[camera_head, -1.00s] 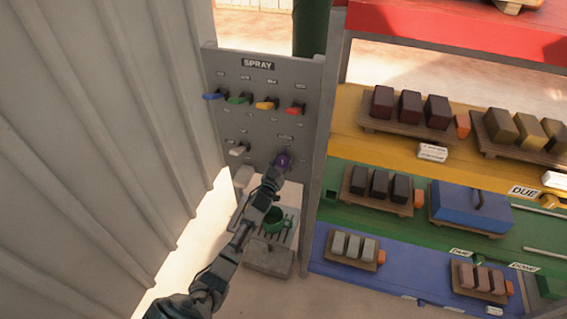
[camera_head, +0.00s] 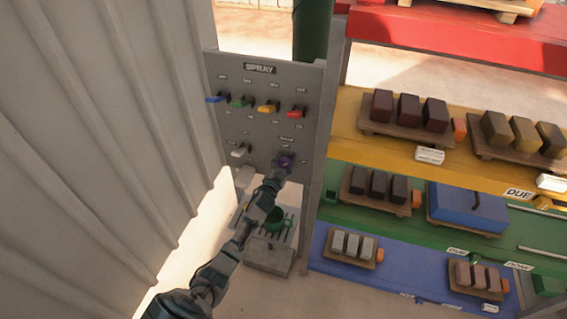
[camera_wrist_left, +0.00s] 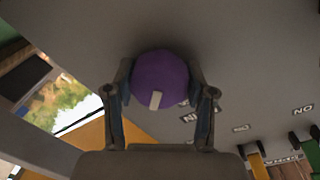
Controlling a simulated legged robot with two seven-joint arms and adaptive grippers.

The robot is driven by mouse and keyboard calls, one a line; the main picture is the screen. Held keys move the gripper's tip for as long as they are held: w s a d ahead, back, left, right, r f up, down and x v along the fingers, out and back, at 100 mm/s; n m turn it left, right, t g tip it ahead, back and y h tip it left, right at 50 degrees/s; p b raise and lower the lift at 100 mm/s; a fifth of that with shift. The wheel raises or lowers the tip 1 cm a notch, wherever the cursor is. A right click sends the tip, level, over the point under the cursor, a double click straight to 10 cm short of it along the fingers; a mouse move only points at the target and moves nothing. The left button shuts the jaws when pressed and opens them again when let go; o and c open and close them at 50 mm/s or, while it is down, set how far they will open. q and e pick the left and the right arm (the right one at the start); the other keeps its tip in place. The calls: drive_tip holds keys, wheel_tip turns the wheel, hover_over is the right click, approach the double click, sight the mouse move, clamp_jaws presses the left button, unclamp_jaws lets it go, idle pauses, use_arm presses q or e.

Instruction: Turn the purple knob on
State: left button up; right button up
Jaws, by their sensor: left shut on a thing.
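The purple knob (camera_head: 286,160) is on the lower right of the grey SPRAY panel (camera_head: 259,135). In the left wrist view the purple knob (camera_wrist_left: 160,80) is a round disc with a pale mark near its lower edge. My left gripper (camera_head: 279,169) reaches up to it from below left. In the left wrist view my left gripper (camera_wrist_left: 161,95) has one finger on each side of the knob and is shut on it. The finger tips partly hide the knob in the head view. My right gripper is not in view.
Blue (camera_head: 215,99), green (camera_head: 240,101), yellow (camera_head: 267,107) and red (camera_head: 297,112) handles line the panel above, with a white handle (camera_head: 240,150) lower left. A corrugated wall (camera_head: 120,130) stands left. Shelves with block trays (camera_head: 400,130) stand right.

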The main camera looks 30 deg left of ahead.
use_arm(q)
drive_tip(key=m, duration=0.4)
drive_tip(key=shift+f, duration=0.15)
drive_tip(key=shift+s+d+f+m, duration=0.1)
drive_tip(key=shift+m, duration=1.9)
drive_tip(key=shift+f+g+y, duration=0.1)
drive_tip(key=shift+g+y, duration=0.2)
drive_tip(key=shift+y, duration=0.1)
drive_tip(key=o, duration=1)
drive_tip(key=shift+o, duration=0.8)
drive_tip(key=shift+r, duration=0.2)
drive_tip(key=shift+s, duration=0.15)
drive_tip(key=f+v, duration=0.1)
drive_tip(key=v, duration=1)
drive_tip(key=shift+s+r, duration=0.25)
drive_tip(key=shift+r, duration=0.05)
